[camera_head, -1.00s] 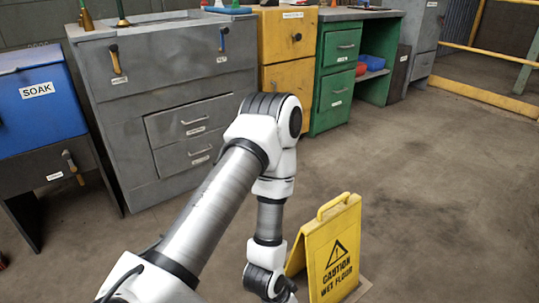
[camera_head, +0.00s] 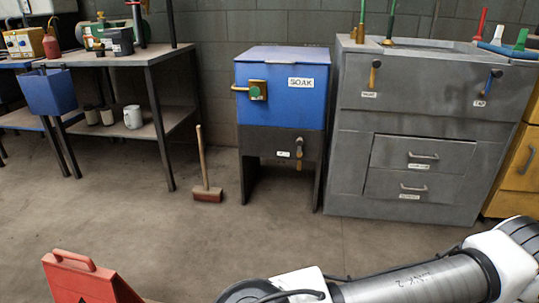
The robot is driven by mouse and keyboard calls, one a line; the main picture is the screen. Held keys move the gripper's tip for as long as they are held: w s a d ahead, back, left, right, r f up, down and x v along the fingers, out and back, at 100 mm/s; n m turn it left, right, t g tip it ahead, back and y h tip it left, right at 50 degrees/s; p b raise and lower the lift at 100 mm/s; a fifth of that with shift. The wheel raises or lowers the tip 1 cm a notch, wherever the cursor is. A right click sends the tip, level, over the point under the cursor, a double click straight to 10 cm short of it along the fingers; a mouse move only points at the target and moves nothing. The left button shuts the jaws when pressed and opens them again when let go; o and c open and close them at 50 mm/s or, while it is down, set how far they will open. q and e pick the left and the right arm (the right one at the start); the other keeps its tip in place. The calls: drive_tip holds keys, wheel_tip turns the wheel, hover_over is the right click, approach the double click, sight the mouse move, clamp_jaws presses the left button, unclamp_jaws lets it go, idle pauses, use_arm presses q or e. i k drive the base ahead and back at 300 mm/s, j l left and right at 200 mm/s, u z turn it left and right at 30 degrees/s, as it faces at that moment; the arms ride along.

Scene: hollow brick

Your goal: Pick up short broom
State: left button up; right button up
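A short broom (camera_head: 203,165) stands on the floor between the metal table and the blue SOAK cabinet. Its wooden handle points up, tilted slightly, and its reddish-brown head (camera_head: 208,195) rests on the floor. The handle top is close to the wall behind. One white and grey arm of mine crosses the bottom right of the head view, well apart from the broom. Neither gripper shows in the view.
The blue SOAK cabinet (camera_head: 283,95) stands right of the broom, with a grey drawer cabinet (camera_head: 350,160) beyond it. A metal table (camera_head: 165,125) is on the left. A red floor sign (camera_head: 75,280) stands at the front left. The middle floor is clear.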

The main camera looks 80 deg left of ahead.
sight(205, 193)
drive_tip(key=u, duration=3.15)
drive_tip(key=i+l+z, duration=0.3)
drive_tip(key=i, duration=0.85)
drive_tip(key=i+j+z, duration=0.3)
drive_tip(key=i, duration=0.85)
drive_tip(key=i+l, duration=0.05)
drive_tip(key=l, duration=0.05)
